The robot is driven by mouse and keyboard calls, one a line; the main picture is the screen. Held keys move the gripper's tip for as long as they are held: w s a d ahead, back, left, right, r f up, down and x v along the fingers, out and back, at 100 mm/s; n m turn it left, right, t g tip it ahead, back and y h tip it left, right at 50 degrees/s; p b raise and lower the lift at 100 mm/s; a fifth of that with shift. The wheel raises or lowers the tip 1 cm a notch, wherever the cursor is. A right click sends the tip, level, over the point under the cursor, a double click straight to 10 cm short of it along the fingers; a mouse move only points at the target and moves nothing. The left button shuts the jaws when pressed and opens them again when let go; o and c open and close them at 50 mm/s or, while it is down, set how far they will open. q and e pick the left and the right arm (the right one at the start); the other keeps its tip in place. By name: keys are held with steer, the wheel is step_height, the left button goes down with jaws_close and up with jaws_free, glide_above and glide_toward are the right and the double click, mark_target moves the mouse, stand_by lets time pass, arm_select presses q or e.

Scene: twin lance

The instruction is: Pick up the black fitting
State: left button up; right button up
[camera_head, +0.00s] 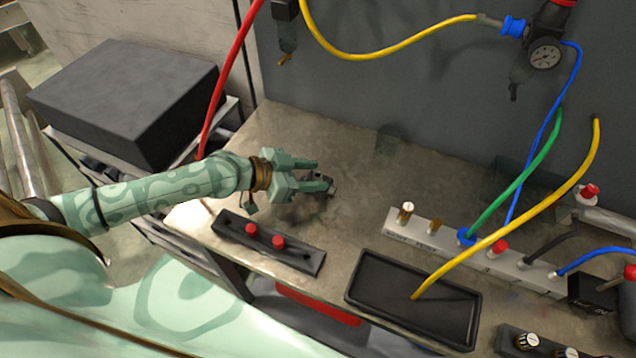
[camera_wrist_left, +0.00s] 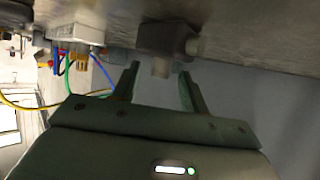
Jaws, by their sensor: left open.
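The black fitting (camera_head: 331,188) is a small dark piece on the metal bench at the tips of my left gripper (camera_head: 322,176). In the left wrist view the fitting (camera_wrist_left: 165,38) is a dark block with pale stubs, just beyond the fingertips. My left gripper (camera_wrist_left: 159,70) is open there, with one pale stub in line with the gap between its fingers. I cannot tell whether a finger touches the fitting. In the head view the fingers partly hide it. My right gripper is not in view.
A black strip with two red knobs (camera_head: 268,250) lies at the bench's front edge. A black tray (camera_head: 365,292) holds a yellow hose end. A pale manifold (camera_head: 405,231) with coloured hoses stands to the right. The bench behind the gripper is mostly clear.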

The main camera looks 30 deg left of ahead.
arm_select(q)
steer(key=shift+w+d, duration=0.1)
steer(key=shift+w, duration=0.05)
jaws_close()
